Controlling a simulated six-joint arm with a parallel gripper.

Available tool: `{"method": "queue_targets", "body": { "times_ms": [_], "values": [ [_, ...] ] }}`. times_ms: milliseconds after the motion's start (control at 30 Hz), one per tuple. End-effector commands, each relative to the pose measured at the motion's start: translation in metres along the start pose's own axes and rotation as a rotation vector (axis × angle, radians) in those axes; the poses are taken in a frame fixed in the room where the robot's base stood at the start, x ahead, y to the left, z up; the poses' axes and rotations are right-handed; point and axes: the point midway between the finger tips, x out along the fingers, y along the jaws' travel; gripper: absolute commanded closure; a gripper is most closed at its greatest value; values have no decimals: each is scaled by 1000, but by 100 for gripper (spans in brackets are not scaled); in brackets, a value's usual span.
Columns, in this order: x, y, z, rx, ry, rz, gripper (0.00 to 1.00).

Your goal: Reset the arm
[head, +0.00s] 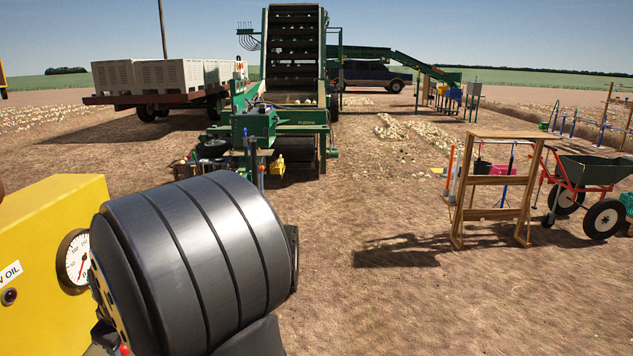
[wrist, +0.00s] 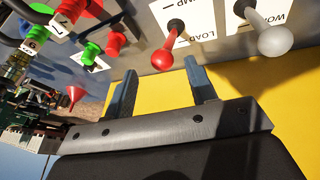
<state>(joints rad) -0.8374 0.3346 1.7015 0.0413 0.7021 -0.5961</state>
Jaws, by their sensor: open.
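My gripper (wrist: 160,68) shows in the wrist view. Its two blue-grey fingers stand apart with nothing held between them. Just past the fingertips is a red-knobbed lever (wrist: 164,60) on a grey panel, over a plate reading LOAD. Whether a finger touches it I cannot tell. A lever with a pale grey knob (wrist: 274,40) is to the right. In the head view my dark arm fills the lower left beside a yellow cabinet (head: 40,225), and the gripper is hidden there.
Red couplings (wrist: 115,40) and green couplings (wrist: 91,52) with number tags stick out at the wrist view's upper left. In the head view, a green elevator machine (head: 294,115), a wooden frame (head: 500,180) and a wheelbarrow (head: 598,170) stand farther off. Open soil lies between.

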Motion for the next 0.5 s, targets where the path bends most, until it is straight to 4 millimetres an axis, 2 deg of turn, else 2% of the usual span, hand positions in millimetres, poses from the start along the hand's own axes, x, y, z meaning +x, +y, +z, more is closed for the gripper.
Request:
{"method": "queue_targets", "body": {
  "times_ms": [33, 200, 500],
  "values": [
    [10, 0, 0, 0, -3, -2, 48],
    [33, 0, 0, 0, -1, -1, 48],
    [49, 0, 0, -1, 1, 0, 48]
  ]
}}
